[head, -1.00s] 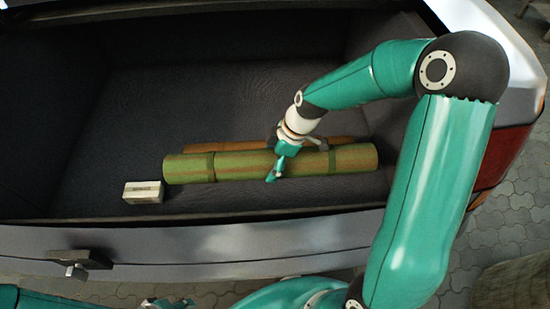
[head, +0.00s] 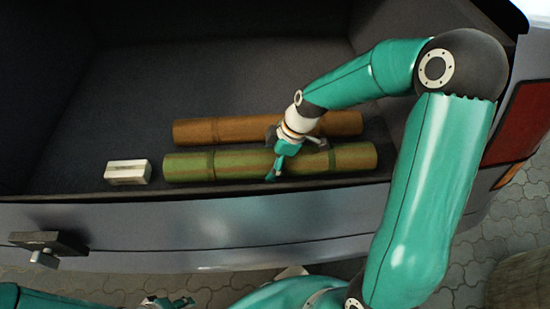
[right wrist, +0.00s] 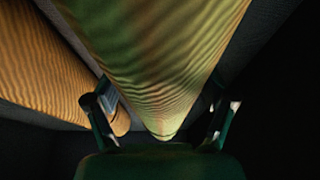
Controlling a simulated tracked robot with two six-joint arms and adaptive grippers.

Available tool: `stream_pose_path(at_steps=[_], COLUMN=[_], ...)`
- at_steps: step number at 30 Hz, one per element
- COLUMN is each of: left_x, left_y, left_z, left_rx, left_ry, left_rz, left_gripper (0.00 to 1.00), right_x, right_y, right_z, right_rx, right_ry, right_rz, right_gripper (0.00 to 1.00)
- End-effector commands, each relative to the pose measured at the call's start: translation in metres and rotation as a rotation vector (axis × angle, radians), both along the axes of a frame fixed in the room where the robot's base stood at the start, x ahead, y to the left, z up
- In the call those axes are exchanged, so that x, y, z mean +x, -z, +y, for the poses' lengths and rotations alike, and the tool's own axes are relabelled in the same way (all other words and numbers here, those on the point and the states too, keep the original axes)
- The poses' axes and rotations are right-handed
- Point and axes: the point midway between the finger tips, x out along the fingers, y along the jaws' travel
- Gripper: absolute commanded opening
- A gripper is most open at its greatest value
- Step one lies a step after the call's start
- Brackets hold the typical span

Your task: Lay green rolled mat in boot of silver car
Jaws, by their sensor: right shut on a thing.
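The green rolled mat (head: 230,165) lies crosswise at the front of the boot (head: 120,75) of the silver car (head: 190,232), just inside the lip. My right gripper (head: 280,163) is shut around its middle from above. In the right wrist view the green mat (right wrist: 155,60) runs between the fingers of my right gripper (right wrist: 162,112). I cannot tell whether the mat touches the boot floor. My left gripper (head: 168,303) shows only partly at the bottom edge, outside the boot, and its jaws are unclear.
An orange-brown roll (head: 225,130) lies behind the green mat, with a gap between them. A small pale block (head: 127,172) sits left of the green mat. A latch (head: 48,243) sticks out on the car's rear edge. The boot floor behind the rolls is clear.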

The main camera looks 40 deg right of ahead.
Motion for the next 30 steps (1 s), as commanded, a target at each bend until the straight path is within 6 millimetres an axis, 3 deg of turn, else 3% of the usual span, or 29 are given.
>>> stream_pose_path(at_steps=[10, 11, 13, 24, 30], left_x=[0.0, 0.0, 0.0, 0.0, 0.0], left_y=[0.002, 0.002, 0.002, 0.002, 0.002], left_z=[0.0, 0.0, 0.0, 0.0, 0.0], left_rx=[0.0, 0.0, 0.0, 0.0, 0.0], left_ry=[0.0, 0.0, 0.0, 0.0, 0.0], left_rz=[0.0, 0.0, 0.0, 0.0, 0.0], left_gripper=[0.4, 0.4, 0.4, 0.4, 0.4], right_x=[0.001, 0.001, 0.001, 0.0, -0.002], right_y=[0.001, 0.001, 0.001, 0.002, -0.013], right_z=[0.0, 0.0, 0.0, 0.0, -0.005], right_rx=[0.0, 0.0, 0.0, 0.0, -0.001], right_ry=[0.0, 0.0, 0.0, -0.001, 0.001], right_rz=[-0.002, -0.002, -0.002, 0.0, -0.003], right_gripper=[0.2, 0.86, 0.98, 1.0, 1.0])
